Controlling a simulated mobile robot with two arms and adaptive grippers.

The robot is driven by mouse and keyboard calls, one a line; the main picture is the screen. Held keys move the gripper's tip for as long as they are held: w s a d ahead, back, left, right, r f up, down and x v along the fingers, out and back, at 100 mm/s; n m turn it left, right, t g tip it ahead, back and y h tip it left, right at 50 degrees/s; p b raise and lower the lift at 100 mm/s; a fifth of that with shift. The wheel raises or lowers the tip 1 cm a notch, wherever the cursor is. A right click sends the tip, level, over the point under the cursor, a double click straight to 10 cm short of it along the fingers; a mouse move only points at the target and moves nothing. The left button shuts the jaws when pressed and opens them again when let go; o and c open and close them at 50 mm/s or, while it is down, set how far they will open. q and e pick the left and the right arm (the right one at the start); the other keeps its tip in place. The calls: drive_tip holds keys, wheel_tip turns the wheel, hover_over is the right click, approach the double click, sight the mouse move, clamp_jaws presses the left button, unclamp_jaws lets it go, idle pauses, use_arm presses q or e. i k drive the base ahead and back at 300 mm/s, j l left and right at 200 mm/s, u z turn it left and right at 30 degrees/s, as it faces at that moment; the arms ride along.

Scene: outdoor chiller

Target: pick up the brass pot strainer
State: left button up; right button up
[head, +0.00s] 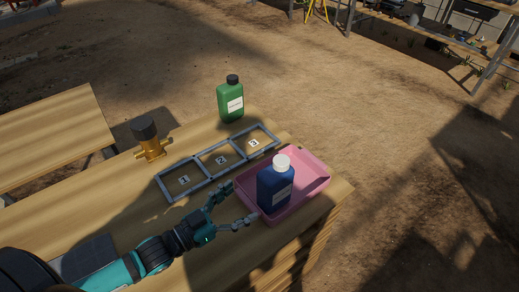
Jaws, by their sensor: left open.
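The brass pot strainer (151,147) stands upright on the wooden table, left of the numbered frame. It has a brass body with side stubs and a dark cap on top. My left gripper (236,206) is open, with its fingers spread toward the blue bottle (273,190) in the pink tray (312,186). The gripper is apart from the strainer, to its lower right. I cannot tell whether a fingertip touches the bottle or the tray. My right gripper does not show.
A grey frame (202,161) with three squares marked 1, 2 and 3 lies between the strainer and the tray. A green bottle (231,102) stands behind it. A dark flat panel (84,258) lies at the lower left. A second wooden table (50,139) stands at left.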

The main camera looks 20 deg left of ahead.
sight(152, 150)
drive_tip(key=k+l, duration=0.3)
drive_tip(key=k, duration=0.15)
drive_tip(key=k+l, duration=0.3)
drive_tip(key=k, duration=0.15)
